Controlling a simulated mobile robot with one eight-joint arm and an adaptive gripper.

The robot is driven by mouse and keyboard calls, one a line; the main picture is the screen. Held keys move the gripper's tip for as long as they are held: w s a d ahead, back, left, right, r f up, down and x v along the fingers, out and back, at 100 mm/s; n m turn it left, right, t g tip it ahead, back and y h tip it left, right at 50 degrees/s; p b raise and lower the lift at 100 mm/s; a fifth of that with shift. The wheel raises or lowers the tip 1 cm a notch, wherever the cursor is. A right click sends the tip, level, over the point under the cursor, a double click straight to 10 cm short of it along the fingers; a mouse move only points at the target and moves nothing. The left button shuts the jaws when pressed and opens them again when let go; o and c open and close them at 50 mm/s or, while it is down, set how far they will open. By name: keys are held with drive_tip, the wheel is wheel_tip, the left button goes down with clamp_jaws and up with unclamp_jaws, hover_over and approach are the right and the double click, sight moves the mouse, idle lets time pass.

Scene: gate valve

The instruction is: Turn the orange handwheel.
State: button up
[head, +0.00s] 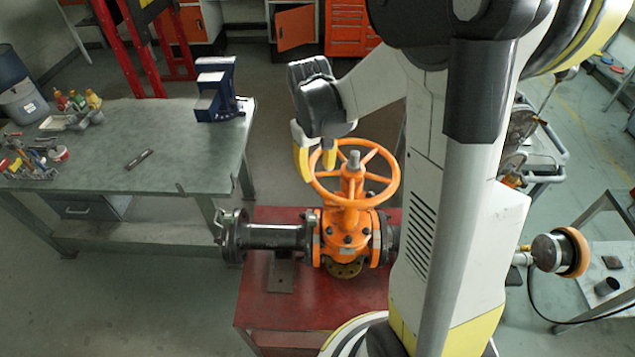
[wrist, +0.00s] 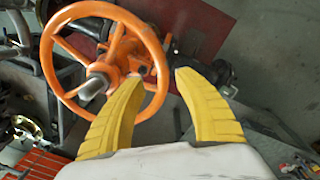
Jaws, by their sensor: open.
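The orange handwheel (head: 352,183) sits level on top of an orange gate valve (head: 347,230), with a grey stem end through its hub. In the wrist view, the handwheel (wrist: 108,62) fills the upper left. My gripper (head: 318,170) is open at the wheel's far left edge, with yellow fingers pointing down. In the wrist view, the fingers of my gripper (wrist: 158,77) straddle the rim: one tip lies over the inside of the wheel and the other outside it. No grip on the rim shows. I cannot tell whether the fingers touch it.
The valve and its dark flanged pipe (head: 275,237) stand on a red stand (head: 265,310). A grey workbench (head: 110,170) with a blue vise (head: 218,90) and tools stands left. A red ladder (head: 135,50) and orange cabinets (head: 345,28) are behind. Floor between bench and stand is clear.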

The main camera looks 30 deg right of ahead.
sight(318, 184)
wheel_tip(318, 184, down, 6)
drive_tip(key=shift+d+f, duration=0.1)
drive_tip(key=shift+d, duration=0.05)
clamp_jaws()
idle(0.3)
